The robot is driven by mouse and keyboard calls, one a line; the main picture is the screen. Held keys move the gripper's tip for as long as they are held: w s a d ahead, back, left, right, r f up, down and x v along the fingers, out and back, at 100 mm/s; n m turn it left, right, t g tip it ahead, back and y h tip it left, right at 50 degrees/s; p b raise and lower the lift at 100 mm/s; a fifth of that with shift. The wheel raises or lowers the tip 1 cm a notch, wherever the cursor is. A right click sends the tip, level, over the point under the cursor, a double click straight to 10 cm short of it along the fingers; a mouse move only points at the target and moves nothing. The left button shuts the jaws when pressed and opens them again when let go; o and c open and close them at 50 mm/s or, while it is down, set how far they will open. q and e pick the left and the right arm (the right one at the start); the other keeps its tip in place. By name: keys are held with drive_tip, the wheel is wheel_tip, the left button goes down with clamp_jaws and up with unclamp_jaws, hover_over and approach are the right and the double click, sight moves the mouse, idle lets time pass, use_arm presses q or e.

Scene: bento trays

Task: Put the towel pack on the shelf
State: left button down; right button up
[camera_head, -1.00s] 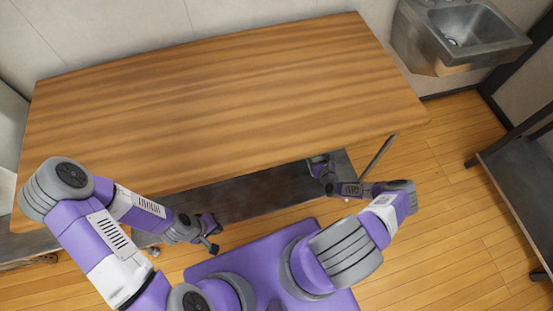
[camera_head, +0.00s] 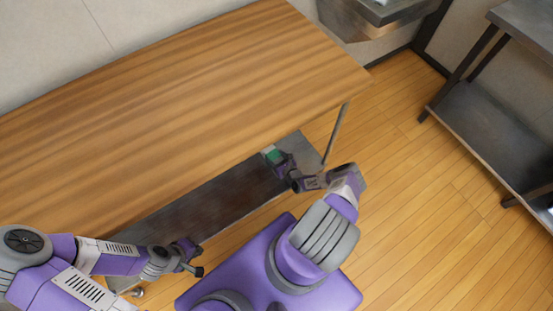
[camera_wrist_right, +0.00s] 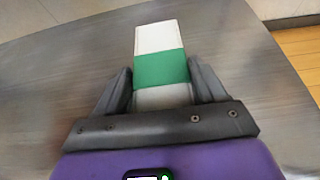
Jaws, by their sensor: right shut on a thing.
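The towel pack is a white block with a green band (camera_wrist_right: 161,70). In the wrist view it stands out between the fingers of my right gripper (camera_wrist_right: 162,92), which is shut on it. In the head view a small part of the pack (camera_head: 272,155) shows under the table's front edge, at my right gripper (camera_head: 277,160). A grey metal lower shelf (camera_head: 215,195) lies beneath the table. I cannot tell whether the pack touches the metal. My left gripper (camera_head: 194,262) is at lower left, apart from the pack; its opening is unclear.
The wooden tabletop (camera_head: 180,110) is bare and overhangs the lower shelf. A table leg (camera_head: 337,131) stands right of my right gripper. A dark metal rack (camera_head: 485,125) stands at the right, a sink (camera_head: 375,15) at the back. The floor between is clear.

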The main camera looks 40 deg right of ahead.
drive_tip(key=shift+f, duration=0.15)
drive_tip(key=o, duration=1.1)
drive_tip(key=shift+s+r, duration=0.2)
drive_tip(key=shift+r, duration=0.1)
drive_tip(key=p+v, duration=0.3)
drive_tip(key=v, duration=0.8)
drive_tip(key=shift+s, duration=0.25)
